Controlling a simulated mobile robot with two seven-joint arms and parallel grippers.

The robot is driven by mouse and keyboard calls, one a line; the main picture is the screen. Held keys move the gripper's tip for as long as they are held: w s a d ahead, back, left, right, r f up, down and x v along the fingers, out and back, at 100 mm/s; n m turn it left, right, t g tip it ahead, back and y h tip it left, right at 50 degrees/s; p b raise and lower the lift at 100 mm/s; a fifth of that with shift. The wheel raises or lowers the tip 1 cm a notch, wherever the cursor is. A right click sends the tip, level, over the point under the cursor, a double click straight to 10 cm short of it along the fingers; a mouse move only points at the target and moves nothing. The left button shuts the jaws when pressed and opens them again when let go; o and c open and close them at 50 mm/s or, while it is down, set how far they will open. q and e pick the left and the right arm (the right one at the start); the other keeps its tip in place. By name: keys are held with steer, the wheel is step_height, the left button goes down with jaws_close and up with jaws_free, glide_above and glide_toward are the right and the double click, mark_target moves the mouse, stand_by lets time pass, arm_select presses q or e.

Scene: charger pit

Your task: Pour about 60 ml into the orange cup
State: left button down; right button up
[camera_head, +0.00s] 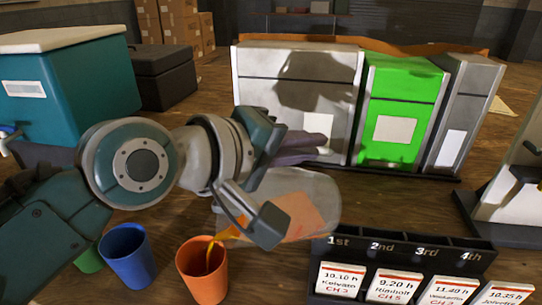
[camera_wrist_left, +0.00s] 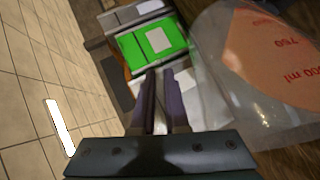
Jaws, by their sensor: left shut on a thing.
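My left gripper (camera_head: 303,150) is shut on the handle side of a clear measuring jug (camera_head: 322,190); the grip itself is mostly hidden. The jug is tilted, its lower left end towards the orange cup (camera_head: 203,278), and holds orange liquid (camera_head: 300,213). A thin orange stream (camera_head: 226,236) runs from the jug's lower left down into the cup. The cup stands upright; its fill level is unclear. In the left wrist view my fingers (camera_wrist_left: 166,75) are close together, and the jug (camera_wrist_left: 212,45) shows at the right with 750 and 1000 ml marks. My right gripper is out of view.
A blue cup (camera_head: 127,258) and a partly hidden green cup (camera_head: 88,260) stand left of the orange cup. A black card rack (camera_head: 400,256) stands at the front right. White, green and grey boxes (camera_head: 402,110) stand behind. A teal cooler (camera_head: 85,85) is at the left.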

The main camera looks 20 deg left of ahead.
arm_select(q)
steer(key=shift+s+a+r+b, duration=0.15)
steer(key=shift+a+r+b, duration=0.05)
steer(key=shift+r+b, duration=0.2)
stand_by(1.0)
